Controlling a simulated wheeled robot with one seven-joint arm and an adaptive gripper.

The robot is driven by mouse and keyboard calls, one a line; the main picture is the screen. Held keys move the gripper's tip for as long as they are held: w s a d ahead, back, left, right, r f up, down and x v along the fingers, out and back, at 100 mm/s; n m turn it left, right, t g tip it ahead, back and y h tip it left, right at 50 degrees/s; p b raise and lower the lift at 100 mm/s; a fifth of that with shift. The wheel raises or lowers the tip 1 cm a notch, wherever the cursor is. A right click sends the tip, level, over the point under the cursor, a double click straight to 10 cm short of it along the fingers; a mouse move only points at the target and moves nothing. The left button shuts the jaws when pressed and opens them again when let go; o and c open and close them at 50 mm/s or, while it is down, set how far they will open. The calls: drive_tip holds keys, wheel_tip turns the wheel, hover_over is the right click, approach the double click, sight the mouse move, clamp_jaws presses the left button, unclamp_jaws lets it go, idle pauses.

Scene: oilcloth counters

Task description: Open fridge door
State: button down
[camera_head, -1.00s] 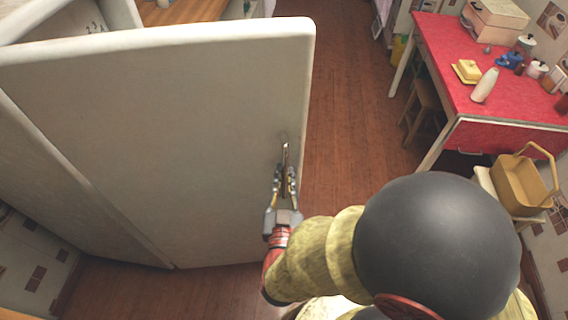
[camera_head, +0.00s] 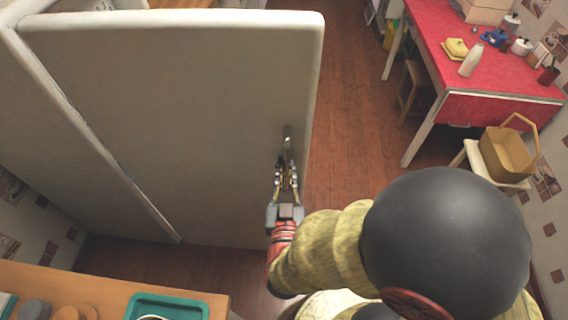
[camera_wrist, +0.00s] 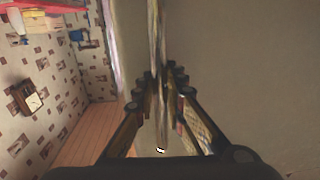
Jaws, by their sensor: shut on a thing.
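The fridge door (camera_head: 205,110) is a large cream panel filling the left and middle of the head view. My gripper (camera_head: 287,165) is shut on the handle's lower part. In the wrist view the handle (camera_wrist: 157,45) runs upright between the fingers of my gripper (camera_wrist: 160,80), with the door surface (camera_wrist: 240,70) to the right. Most of the fridge interior is hidden.
A wooden counter (camera_head: 110,290) with a green tray (camera_head: 165,306) is at bottom left. A red table (camera_head: 500,105) and a chair holding a basket (camera_head: 505,155) stand at right. The wood floor (camera_head: 345,100) between door and table is clear.

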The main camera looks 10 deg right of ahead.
drive_tip(key=shift+r, duration=0.2)
drive_tip(key=c, duration=2.1)
unclamp_jaws()
drive_tip(key=shift+s, duration=0.1)
drive_tip(key=shift+o, duration=1.1)
drive_tip(key=shift+f, duration=0.1)
drive_tip(key=v, duration=1.1)
drive_tip(key=shift+s, duration=0.25)
